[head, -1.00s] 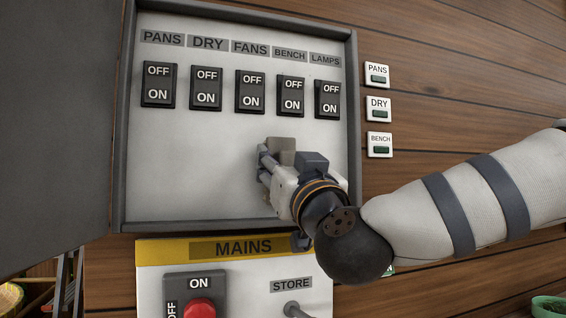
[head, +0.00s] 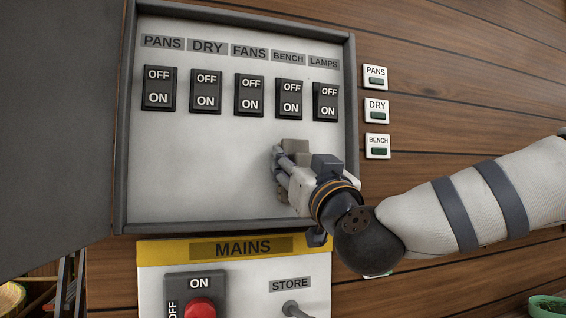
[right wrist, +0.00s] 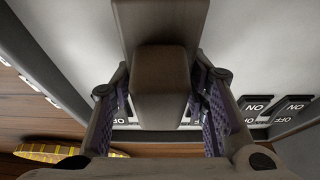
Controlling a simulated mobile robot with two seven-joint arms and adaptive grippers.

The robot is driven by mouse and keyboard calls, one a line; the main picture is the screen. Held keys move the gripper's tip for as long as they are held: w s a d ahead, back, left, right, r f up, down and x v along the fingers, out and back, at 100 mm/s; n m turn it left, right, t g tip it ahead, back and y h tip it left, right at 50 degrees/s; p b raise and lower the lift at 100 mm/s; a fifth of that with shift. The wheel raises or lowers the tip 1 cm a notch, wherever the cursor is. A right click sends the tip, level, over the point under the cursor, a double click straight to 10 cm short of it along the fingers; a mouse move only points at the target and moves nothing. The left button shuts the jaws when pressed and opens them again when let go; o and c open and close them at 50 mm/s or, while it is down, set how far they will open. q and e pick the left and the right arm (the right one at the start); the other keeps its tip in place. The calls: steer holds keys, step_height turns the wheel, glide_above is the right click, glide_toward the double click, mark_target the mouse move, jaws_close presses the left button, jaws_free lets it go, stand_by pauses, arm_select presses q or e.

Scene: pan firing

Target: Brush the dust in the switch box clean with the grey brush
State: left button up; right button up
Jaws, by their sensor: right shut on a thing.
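The open switch box (head: 185,175) fills the middle of the head view, with a pale back panel and a dark frame. My right gripper (head: 283,168) is inside its lower right part, under the BENCH and LAMPS switches. It is shut on the grey brush (head: 295,146), whose blocky end shows at the fingers. In the right wrist view the brush (right wrist: 160,85) sits between both fingers, its far end towards the panel. Whether its bristles touch the panel is hidden. I cannot clearly make out dust on the panel. My left gripper is not in view.
A row of switches (head: 249,94) spans the upper panel. The box's door (head: 55,120) hangs open at the left. A mains box (head: 245,270) with a red knob (head: 199,308) is below. Small labelled plates (head: 376,110) are on the plank wall at right.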

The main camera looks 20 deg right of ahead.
mark_target(272, 158)
steer(key=shift+d+f, duration=0.1)
steer(key=shift+d, duration=0.35)
steer(key=shift+w, duration=0.15)
steer(key=shift+a, duration=2.05)
steer(key=shift+f, duration=0.1)
steer(key=shift+s, duration=0.35)
steer(key=shift+s+d, duration=0.15)
steer(key=shift+s, duration=2.4)
